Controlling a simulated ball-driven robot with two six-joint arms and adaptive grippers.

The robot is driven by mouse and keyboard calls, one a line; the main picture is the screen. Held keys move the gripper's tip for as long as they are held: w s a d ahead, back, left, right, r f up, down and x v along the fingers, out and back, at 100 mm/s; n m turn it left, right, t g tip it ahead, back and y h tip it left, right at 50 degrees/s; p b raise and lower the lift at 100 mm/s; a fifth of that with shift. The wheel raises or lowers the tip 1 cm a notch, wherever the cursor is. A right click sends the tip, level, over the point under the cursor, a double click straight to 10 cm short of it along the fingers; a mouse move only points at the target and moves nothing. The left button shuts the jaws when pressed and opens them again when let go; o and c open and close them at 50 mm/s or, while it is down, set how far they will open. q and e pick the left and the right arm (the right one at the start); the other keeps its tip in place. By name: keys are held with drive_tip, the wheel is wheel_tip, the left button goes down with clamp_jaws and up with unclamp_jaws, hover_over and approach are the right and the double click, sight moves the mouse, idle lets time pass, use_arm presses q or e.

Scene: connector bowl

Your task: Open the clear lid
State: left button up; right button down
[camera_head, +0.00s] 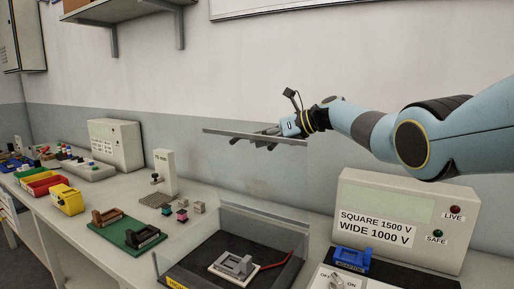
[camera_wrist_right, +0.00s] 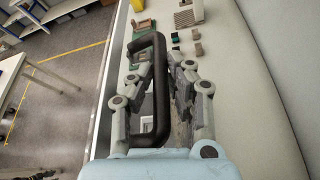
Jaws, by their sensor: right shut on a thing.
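My right gripper (camera_head: 268,138) is high above the bench, shut on a thin flat panel (camera_head: 222,131) that shows nearly edge-on and appears to be the clear lid. In the right wrist view, a black loop handle (camera_wrist_right: 161,60) stands at the fingers of my right gripper (camera_wrist_right: 165,70). The fingers partly hide it. Below in the head view, a clear-walled box (camera_head: 262,217) stands on the bench around a dark base. A grey connector block (camera_head: 234,265) sits inside it with a red wire (camera_head: 275,266). The panel is well apart from the box. My left gripper is not in view.
A sign box (camera_head: 405,222) with LIVE and SAFE lamps stands right of the clear box, with a blue adaptor (camera_head: 351,259) before it. A green board (camera_head: 126,234), small blocks (camera_head: 182,214) and a tester (camera_head: 164,172) stand left. The wall is close behind.

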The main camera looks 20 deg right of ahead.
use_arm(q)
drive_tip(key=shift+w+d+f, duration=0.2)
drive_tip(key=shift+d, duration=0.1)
use_arm(e)
drive_tip(key=shift+w+d, duration=0.35)
drive_tip(key=shift+d, duration=0.1)
drive_tip(key=c, duration=1.3)
unclamp_jaws()
drive_tip(key=shift+f, duration=0.1)
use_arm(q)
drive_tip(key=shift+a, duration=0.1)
use_arm(e)
drive_tip(key=v, duration=1.2)
